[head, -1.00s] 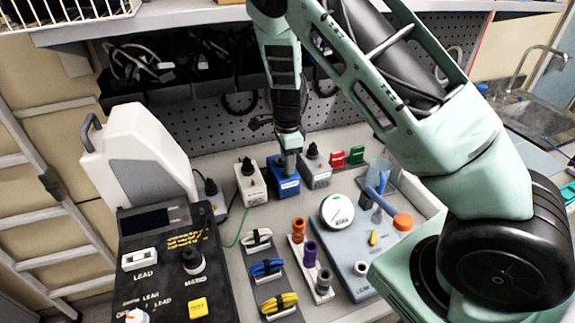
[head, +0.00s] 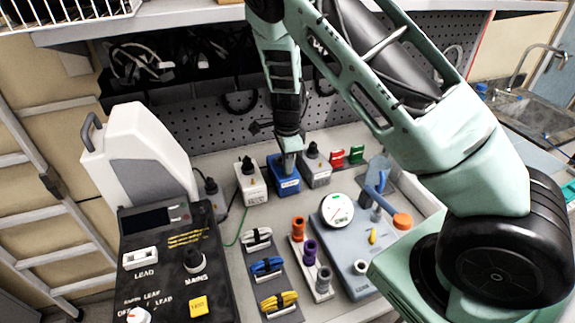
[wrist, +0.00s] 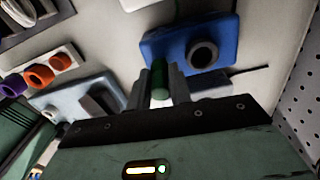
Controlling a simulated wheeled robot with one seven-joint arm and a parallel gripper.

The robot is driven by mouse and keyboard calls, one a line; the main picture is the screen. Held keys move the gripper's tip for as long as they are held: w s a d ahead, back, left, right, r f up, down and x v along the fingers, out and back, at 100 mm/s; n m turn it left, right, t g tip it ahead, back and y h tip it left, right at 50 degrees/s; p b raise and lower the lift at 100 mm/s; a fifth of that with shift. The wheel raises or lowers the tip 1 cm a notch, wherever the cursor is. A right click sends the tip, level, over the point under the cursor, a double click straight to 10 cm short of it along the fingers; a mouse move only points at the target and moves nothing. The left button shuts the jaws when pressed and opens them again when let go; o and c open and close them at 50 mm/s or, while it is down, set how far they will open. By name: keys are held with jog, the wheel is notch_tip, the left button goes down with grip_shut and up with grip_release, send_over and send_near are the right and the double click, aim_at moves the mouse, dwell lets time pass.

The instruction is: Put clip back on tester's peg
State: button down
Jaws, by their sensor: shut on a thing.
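My gripper (head: 289,160) reaches down over the blue box (head: 285,183) at the back middle of the bench. In the wrist view its two fingers (wrist: 160,88) are shut on a green cylindrical piece (wrist: 159,75), which looks like the clip. The blue box (wrist: 180,42) with a dark round socket is close beyond the fingertips; I cannot tell whether clip and box touch. The black tester (head: 168,262), with dial and display, stands at front left. A thin green lead (head: 240,232) runs along its right side. I cannot make out its peg.
A white box (head: 250,183) and a grey box (head: 317,170) flank the blue box closely. A white pump-like case (head: 140,155) stands at left. Cable bundles (head: 266,267), coloured posts (head: 310,252) and a blue-grey gauge plate (head: 345,240) fill the front. The pegboard (head: 220,130) rises behind.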

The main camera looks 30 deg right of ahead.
notch_tip(320, 180, up, 8)
jog(key=shift+f+b, duration=0.2)
jog(key=shift+b, duration=0.45)
jog(key=s+a+r+p, duration=0.1)
jog(key=a, duration=0.7)
jog(key=s+a+r+p, duration=0.1)
jog(key=s+a, duration=0.1)
jog(key=a, duration=0.7)
jog(key=s+a+r+p, duration=0.2)
jog(key=a, duration=0.7)
jog(key=shift+s+a, duration=0.2)
jog(key=shift+s, duration=0.05)
jog(key=shift+f, duration=0.15)
notch_tip(320, 180, down, 4)
jog(key=b, duration=0.5)
jog(key=shift+f, duration=0.1)
